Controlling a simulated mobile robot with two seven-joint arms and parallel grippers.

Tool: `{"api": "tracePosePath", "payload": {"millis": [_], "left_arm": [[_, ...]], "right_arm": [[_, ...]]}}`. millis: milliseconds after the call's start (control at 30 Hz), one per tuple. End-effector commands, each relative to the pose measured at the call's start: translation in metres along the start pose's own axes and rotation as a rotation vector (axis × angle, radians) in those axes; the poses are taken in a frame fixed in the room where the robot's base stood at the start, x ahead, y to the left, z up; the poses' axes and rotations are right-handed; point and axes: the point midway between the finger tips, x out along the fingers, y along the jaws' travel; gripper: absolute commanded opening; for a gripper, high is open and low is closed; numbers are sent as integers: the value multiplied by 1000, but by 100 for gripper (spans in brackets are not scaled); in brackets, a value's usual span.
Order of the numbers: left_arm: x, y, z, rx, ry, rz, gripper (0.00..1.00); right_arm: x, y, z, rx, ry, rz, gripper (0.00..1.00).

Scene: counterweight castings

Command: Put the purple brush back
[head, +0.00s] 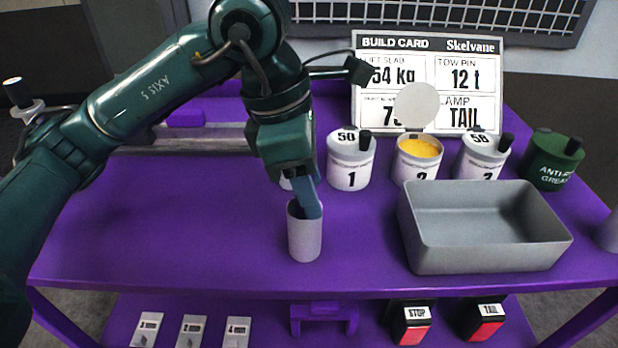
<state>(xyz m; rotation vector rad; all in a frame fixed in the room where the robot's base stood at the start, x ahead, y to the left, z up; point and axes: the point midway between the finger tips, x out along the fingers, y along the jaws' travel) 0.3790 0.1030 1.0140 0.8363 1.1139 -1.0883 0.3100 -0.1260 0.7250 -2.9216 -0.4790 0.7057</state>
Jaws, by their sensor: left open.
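My left gripper (309,205) points down at the mouth of a light grey cup (305,242) near the front middle of the bench. Its bluish fingers reach into or just over the cup's opening; it is open. I cannot make out the purple brush; the fingers and cup wall hide what is inside the cup. A small purple block (185,118) lies by the grey rail at the back left, and I cannot tell whether it is part of a brush. My right gripper is not in view.
White pots 1 (350,165), 2 (417,160) and 3 (482,160) stand behind the cup; pot 2 is open, showing yellow contents. A grey tray (485,258) and green grease pot (552,163) are right. A build card (430,60) stands behind. The bench's left is clear.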

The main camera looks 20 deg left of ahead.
Motion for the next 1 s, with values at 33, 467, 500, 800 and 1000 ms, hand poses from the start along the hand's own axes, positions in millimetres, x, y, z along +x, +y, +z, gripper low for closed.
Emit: {"api": "tracePosePath", "payload": {"millis": [33,467,500,800,1000], "left_arm": [[0,0,0,0,0,0,45],[-48,1,1,0,-3,5,45],[-58,1,1,0,-3,5,45],[-116,0,1,0,-1,3,45],[-131,0,0,0,-1,1,45]], "right_arm": [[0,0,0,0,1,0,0],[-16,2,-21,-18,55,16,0],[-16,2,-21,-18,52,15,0],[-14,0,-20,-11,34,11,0],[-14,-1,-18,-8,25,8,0]]}}
